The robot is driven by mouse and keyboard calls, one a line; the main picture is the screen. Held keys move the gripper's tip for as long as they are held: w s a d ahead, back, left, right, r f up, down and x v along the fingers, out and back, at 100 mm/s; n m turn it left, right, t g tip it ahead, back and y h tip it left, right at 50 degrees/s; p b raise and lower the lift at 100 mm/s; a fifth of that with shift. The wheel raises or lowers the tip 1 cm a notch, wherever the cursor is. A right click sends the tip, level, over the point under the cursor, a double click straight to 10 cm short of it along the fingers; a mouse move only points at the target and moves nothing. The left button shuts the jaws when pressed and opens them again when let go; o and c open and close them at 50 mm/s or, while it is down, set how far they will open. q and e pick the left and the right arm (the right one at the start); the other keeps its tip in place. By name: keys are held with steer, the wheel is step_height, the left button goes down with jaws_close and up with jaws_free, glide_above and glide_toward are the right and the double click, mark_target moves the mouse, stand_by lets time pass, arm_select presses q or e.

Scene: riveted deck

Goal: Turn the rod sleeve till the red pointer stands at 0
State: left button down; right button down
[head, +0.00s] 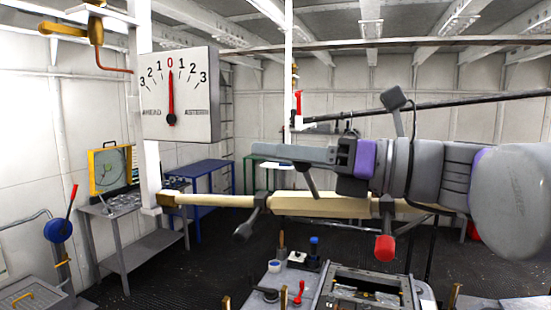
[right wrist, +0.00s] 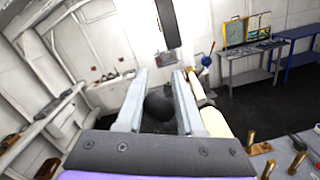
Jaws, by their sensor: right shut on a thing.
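The white gauge box (head: 180,95) hangs at the left in the head view. Its red pointer (head: 171,92) stands upright at the red 0. The cream rod sleeve (head: 320,204) runs level below my right arm; it also shows in the right wrist view (right wrist: 215,122). A dark lever with a black knob (head: 243,233) and a red knob (head: 385,247) hang from it. My right gripper (head: 262,151) is above the sleeve, shut on a dark lever (head: 312,184). A black ball (right wrist: 160,104) shows between its fingers in the right wrist view. My left gripper is out of view.
A bench with tools and small fittings (head: 330,290) stands below the sleeve. A grey table (head: 125,215) with a yellow-framed panel (head: 108,170) stands at the left, near a blue wheel with a red lever (head: 58,229). Dark floor lies between.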

steer(key=shift+w+d+m, duration=0.1)
steer(key=shift+w+m, duration=0.15)
steer(key=shift+m, duration=0.25)
steer(key=c, duration=0.9)
jaws_free()
steer(key=o, duration=0.4)
steer(key=shift+b+v, duration=0.35)
steer(key=shift+v, duration=3.45)
